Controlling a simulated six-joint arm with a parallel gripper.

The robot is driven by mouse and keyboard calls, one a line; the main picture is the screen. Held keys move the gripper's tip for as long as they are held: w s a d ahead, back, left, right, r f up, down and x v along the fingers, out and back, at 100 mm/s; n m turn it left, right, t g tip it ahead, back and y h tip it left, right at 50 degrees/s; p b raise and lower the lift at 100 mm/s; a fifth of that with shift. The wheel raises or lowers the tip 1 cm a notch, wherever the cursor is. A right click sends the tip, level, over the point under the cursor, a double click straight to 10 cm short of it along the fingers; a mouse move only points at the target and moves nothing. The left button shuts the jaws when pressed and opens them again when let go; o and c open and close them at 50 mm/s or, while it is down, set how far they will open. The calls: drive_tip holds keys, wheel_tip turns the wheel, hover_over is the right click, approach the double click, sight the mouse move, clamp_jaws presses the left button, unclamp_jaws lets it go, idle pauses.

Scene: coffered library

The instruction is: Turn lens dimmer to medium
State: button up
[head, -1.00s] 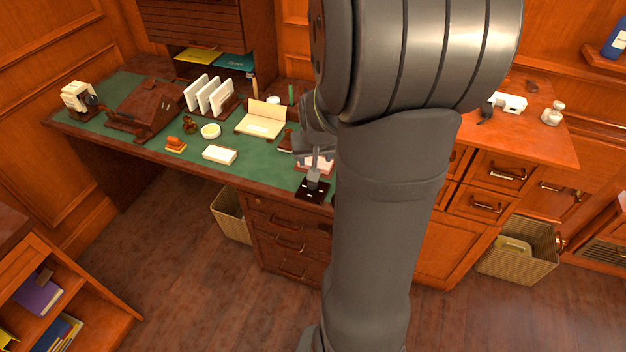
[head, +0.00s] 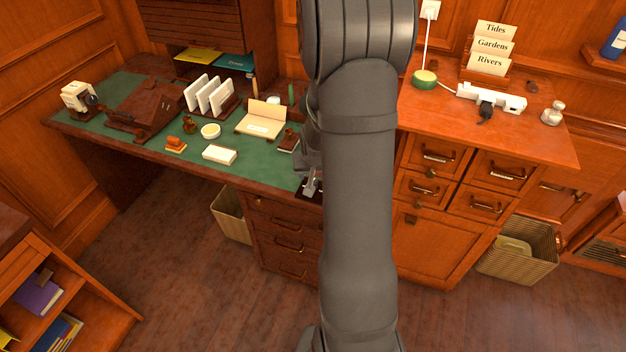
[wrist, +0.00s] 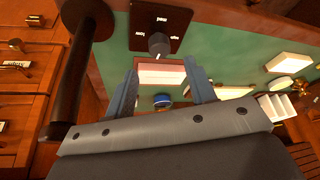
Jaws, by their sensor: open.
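The lens dimmer is a dark square plate with a grey round knob (wrist: 158,45), at the top of the wrist view. Its white labels appear to read low, med and high around the knob. I cannot tell which label the knob points to. My gripper (wrist: 161,86) is open, its two fingers apart with nothing held between them. The knob shows beyond the gap between the fingertips, and no contact is visible. In the head view, my gripper (head: 311,181) is over the desk's front edge, hiding most of the dimmer's dark plate (head: 302,190).
The green desk top (head: 150,125) holds an open cream box (head: 262,120), a white block (head: 219,154) and stamps. A cabinet (head: 460,130) stands to the right.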

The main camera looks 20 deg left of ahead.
drive_tip(key=shift+x, duration=3.05)
drive_tip(key=c, duration=1)
